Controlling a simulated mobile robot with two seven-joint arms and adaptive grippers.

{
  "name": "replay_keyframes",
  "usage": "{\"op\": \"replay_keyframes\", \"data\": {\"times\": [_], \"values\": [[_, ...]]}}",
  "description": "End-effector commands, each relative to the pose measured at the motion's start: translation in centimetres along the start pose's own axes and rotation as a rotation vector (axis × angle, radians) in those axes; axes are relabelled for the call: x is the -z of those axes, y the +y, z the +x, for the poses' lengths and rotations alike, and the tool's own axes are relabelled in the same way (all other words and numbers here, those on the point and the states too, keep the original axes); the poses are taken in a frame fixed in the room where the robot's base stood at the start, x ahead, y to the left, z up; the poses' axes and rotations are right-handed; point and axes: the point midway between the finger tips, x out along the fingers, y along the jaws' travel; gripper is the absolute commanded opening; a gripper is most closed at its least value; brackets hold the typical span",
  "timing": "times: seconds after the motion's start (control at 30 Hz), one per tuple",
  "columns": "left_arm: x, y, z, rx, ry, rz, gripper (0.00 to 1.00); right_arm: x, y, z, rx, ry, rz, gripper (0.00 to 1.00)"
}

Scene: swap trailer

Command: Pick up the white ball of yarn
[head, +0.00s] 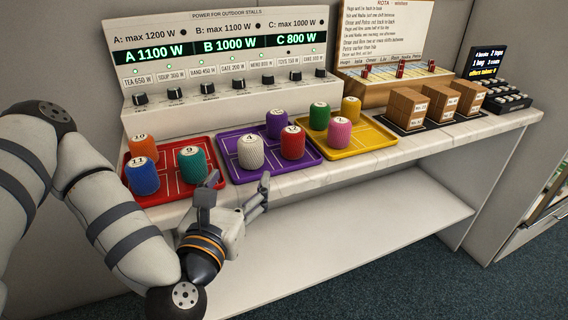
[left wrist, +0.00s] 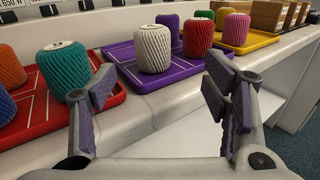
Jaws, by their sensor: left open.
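The white ball of yarn (head: 250,153), with a 4 on its top, stands upright on the left front part of the purple tray (head: 231,173). It also shows in the left wrist view (left wrist: 153,50), beyond and between my fingers. My left gripper (head: 238,187) is open and empty in front of the trays, near the counter's front edge. In the left wrist view its two fingers (left wrist: 160,95) stand wide apart, with the white yarn clear of them. My right gripper is in neither view.
The red tray (head: 170,196) at left holds orange, blue and green yarn. Purple and red yarn share the purple tray. The yellow tray (head: 366,145) holds green, pink and yellow yarn. A power panel (head: 205,90) stands behind. Brown boxes (head: 408,108) stand at right.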

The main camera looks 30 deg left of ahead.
Motion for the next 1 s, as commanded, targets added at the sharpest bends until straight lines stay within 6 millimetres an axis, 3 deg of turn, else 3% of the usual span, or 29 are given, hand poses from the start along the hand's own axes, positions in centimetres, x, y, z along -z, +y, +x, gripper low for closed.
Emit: {"op": "replay_keyframes", "data": {"times": [0.17, 0.27, 0.6, 0.7, 0.97, 1.0], "values": [[0.2, 0.7, 2.5, -0.026, -0.015, -0.042, 0.69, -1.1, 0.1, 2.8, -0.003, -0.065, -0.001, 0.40], [-0.3, 0.7, 4.8, -0.025, -0.020, -0.040, 0.69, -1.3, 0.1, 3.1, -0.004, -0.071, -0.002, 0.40], [-1.9, 1.1, 10.2, -0.022, -0.026, -0.039, 0.69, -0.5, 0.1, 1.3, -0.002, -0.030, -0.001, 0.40], [-1.4, 1.1, 11.7, -0.019, -0.021, -0.037, 0.69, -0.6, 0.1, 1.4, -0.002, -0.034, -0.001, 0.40], [-1.2, 1.1, 12.1, -0.019, -0.017, -0.037, 0.69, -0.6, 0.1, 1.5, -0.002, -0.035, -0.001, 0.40], [-1.2, 1.1, 12.1, -0.019, -0.017, -0.037, 0.60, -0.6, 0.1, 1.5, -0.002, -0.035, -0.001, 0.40]]}}
